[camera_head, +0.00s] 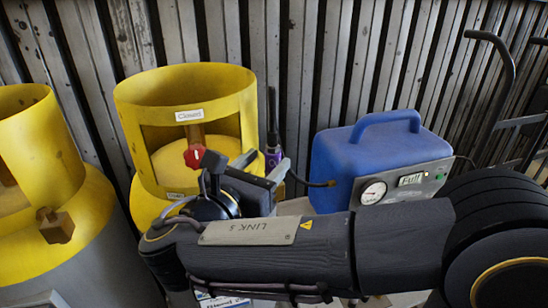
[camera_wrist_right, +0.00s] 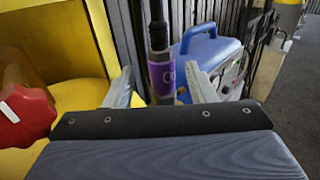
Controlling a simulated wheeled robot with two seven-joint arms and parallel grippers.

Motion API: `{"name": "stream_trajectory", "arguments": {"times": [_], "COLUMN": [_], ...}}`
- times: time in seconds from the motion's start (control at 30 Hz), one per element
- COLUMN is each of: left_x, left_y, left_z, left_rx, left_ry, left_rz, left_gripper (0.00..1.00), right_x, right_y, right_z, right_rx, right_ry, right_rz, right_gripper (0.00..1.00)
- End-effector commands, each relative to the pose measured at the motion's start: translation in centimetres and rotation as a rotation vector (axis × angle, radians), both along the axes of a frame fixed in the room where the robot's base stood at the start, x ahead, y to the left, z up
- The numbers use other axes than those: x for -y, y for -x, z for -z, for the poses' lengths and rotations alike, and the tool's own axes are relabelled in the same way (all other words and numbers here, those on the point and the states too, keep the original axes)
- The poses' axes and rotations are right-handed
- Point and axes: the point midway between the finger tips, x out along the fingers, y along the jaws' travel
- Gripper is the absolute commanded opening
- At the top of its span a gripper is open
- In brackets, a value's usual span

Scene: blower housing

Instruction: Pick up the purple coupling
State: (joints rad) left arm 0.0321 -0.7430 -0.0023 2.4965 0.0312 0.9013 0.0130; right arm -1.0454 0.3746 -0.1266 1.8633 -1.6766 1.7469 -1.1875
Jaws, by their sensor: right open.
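The purple coupling (camera_head: 273,157) is a purple band on an upright dark hose or rod, just right of the tall yellow cylinder. It also shows in the right wrist view (camera_wrist_right: 162,78), with part of a white letter on it and a metal fitting below. My right gripper (camera_head: 265,167) is open and points at the coupling. In the wrist view its two pale fingers stand left and right of the coupling, with gaps on both sides. I cannot tell how deep the coupling sits between them. The coupling's lower end is hidden behind the gripper. My left gripper is not in view.
The yellow cylinder collar (camera_head: 185,92) labelled "Closed" and a red knob (camera_head: 194,156) stand close left of the gripper. A blue case (camera_head: 380,150) with a gauge and "Full" label stands right. A corrugated wall (camera_head: 320,60) closes the back; a black cart frame (camera_head: 505,75) is far right.

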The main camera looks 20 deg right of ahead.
Motion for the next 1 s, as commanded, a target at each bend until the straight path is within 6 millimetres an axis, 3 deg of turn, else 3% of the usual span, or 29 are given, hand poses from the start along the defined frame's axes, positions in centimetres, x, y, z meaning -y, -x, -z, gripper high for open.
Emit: {"name": "stream_trajectory", "arguments": {"times": [0.2, 0.47, 0.87, 1.0], "left_x": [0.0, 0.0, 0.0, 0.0], "left_y": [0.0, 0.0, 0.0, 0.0], "left_z": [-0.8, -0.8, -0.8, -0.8], "left_rx": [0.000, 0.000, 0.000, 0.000], "left_ry": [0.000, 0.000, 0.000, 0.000], "left_rz": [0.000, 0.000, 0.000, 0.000], "left_gripper": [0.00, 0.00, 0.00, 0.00], "right_x": [2.1, 2.3, 2.3, 2.3], "right_y": [-1.9, -2.2, -2.2, -2.2], "right_z": [-0.1, 0.0, 0.0, 0.0], "right_rx": [-0.001, -0.001, -0.001, 0.001], "right_ry": [0.000, -0.001, -0.001, -0.001], "right_rz": [0.003, 0.000, 0.001, 0.000], "right_gripper": [0.51, 0.51, 0.01, 0.00]}}
